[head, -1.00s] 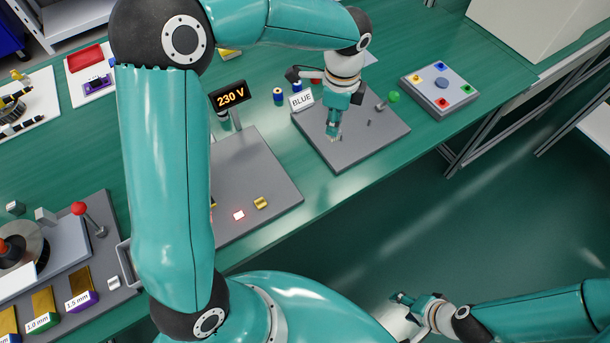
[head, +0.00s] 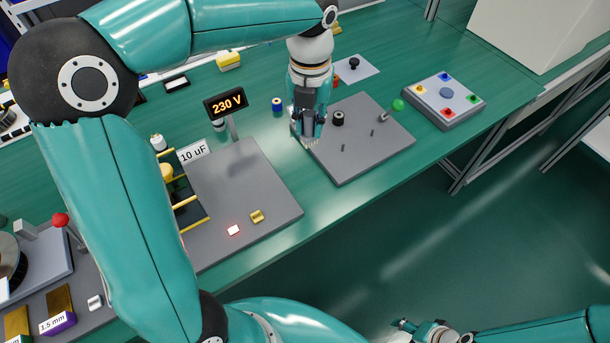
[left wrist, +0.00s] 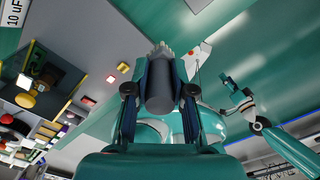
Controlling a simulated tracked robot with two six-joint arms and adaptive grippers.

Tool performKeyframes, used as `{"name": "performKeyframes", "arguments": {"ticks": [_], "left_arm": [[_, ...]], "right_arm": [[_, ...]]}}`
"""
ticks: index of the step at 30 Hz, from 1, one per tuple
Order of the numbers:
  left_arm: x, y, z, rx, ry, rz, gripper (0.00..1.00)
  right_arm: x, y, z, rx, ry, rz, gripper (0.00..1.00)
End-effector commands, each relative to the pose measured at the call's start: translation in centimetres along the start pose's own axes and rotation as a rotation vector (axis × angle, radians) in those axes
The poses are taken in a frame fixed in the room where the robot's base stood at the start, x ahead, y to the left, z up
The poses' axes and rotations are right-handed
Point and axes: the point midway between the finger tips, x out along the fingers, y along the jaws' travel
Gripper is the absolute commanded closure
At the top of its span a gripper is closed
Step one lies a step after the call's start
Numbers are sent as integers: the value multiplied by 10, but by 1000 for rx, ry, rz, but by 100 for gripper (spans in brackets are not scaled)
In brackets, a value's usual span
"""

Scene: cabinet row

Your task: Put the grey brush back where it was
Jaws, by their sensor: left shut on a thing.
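My left gripper (head: 309,122) is shut on the grey brush (head: 308,138) in the head view. It is at the left edge of a grey board (head: 370,157) with a black knob and a green-topped lever. In the left wrist view the brush (left wrist: 160,88) is a dark grey cylinder between the fingers (left wrist: 158,92), with pale bristles at its end. I cannot tell how high the bristles are above the table. My right gripper (head: 403,326) is low at the bottom of the head view, away from the table; its jaws are too small to read.
A 230 V display (head: 226,103) and a grey board (head: 243,180) with a 10 uF label stand to the left. A button box (head: 446,99) is to the right. A blue cylinder (head: 277,105) stands behind. The table's front edge is close.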

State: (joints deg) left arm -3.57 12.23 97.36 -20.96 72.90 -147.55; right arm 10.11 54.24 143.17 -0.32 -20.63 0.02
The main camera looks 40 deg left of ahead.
Motion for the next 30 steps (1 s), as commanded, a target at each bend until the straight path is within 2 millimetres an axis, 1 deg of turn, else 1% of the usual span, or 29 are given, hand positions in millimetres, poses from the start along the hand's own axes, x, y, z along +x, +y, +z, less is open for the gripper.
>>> {"name": "performKeyframes", "arguments": {"ticks": [1,6,9,12,15,20,27,30], "left_arm": [[16,1,-1,-1,6,4,100],[63,1,-1,-2,8,3,100],[88,1,-1,-3,7,3,100],[108,1,0,-4,5,2,100],[122,1,0,-4,3,2,100],[131,1,0,-6,1,1,100],[163,1,0,-5,4,2,100],[170,1,0,-6,2,1,100]], "right_arm": [[3,1,0,0,0,0,45],[7,3,0,0,0,0,45],[9,3,0,0,0,0,45],[11,4,0,0,0,0,45],[12,4,0,0,0,0,45],[12,4,0,0,0,0,45],[16,6,0,0,0,0,45],[16,6,0,0,0,0,45]]}}
